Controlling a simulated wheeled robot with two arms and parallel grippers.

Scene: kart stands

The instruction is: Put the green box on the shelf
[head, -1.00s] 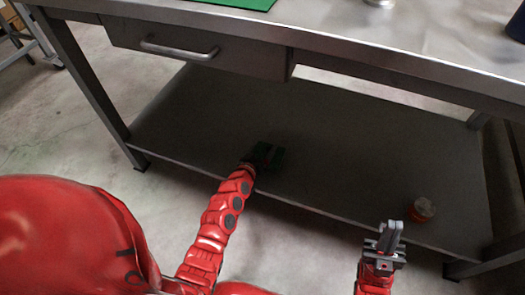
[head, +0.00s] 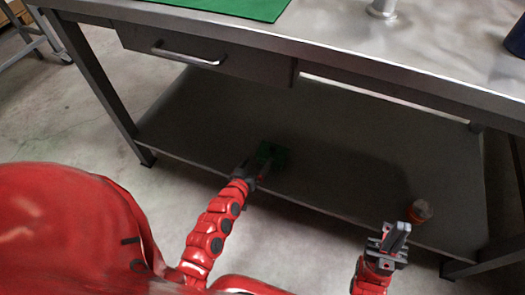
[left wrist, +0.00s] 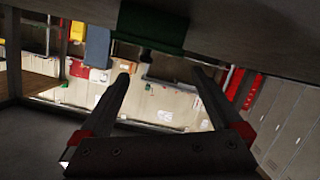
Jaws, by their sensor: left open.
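The dark green box (head: 273,155) rests on the lower shelf (head: 330,150) of the metal table, near its front edge and in shadow. My left gripper (head: 252,174) is open just in front of the box, at the shelf edge. In the left wrist view the box (left wrist: 155,25) shows at the top against the shelf surface, beyond my open left fingers (left wrist: 160,76), with nothing between them. My right gripper (head: 395,238) is in front of the shelf at the right. Its fingers look close together and empty.
An orange jar-like object (head: 420,211) stands on the shelf's front right. A drawer (head: 205,58) hangs under the tabletop at the left. A green mat (head: 230,7) lies on the tabletop. Table legs (head: 95,85) bound the shelf. The shelf's middle is clear.

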